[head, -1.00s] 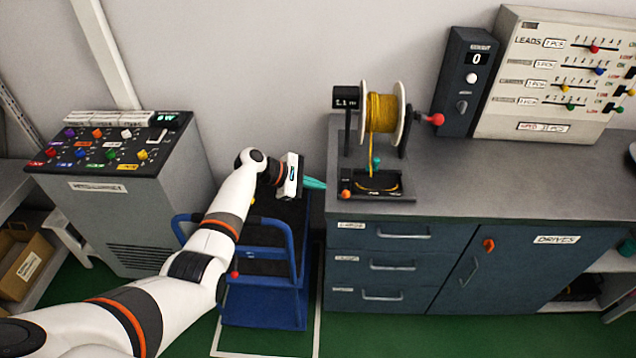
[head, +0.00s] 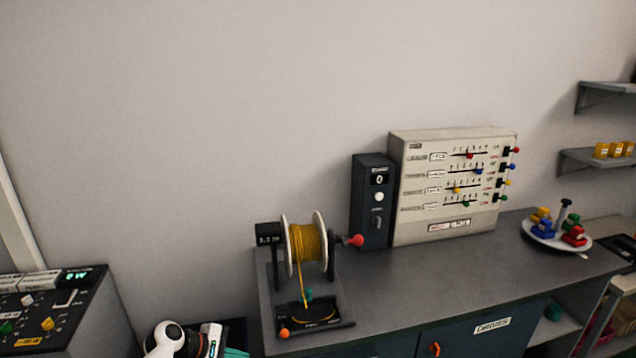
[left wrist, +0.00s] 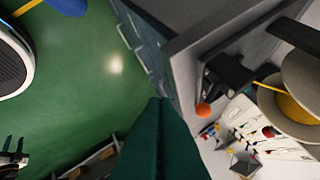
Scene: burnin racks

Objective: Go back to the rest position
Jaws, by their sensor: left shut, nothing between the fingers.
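My left gripper (head: 232,351) is at the bottom edge of the head view, mostly cut off by the frame. In the left wrist view its green fingers (left wrist: 160,140) are together with nothing between them. They are over the green floor, beside the bench's edge. My right gripper is in neither view.
The grey bench (head: 385,305) carries a yellow wire spool (head: 307,245), a dark counter box (head: 373,200), a lever panel (head: 450,185) and a white plate (head: 540,235) with coloured pieces. A control console (head: 90,320) stands at left. Green floor (left wrist: 85,90) is open below.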

